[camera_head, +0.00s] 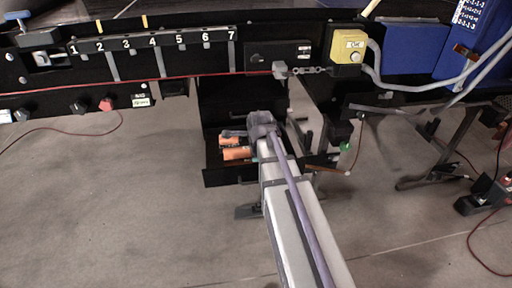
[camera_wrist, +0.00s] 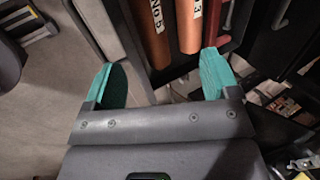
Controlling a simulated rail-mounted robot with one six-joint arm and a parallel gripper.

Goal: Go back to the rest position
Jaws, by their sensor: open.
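My gripper (camera_wrist: 164,82) shows in the wrist view with its two teal fingertips wide apart and nothing between them. Just beyond the fingertips lie orange cylinders, one marked "No 5" (camera_wrist: 150,34) and one whose label shows a 3 (camera_wrist: 190,26). In the head view my arm reaches from the bottom edge up to an open black drawer (camera_head: 228,179) under the conveyor frame. Orange cylinders (camera_head: 236,153) lie in the drawer just left of the arm's end. The fingers cannot be made out clearly in the head view.
A black panel numbered 1 to 7 (camera_head: 150,62) is above left, with knobs and a red button (camera_head: 106,105). A yellow box (camera_head: 347,50) with a grey cable is above right. A green-topped item (camera_head: 345,147) hangs right of the arm. Floor at lower left is clear.

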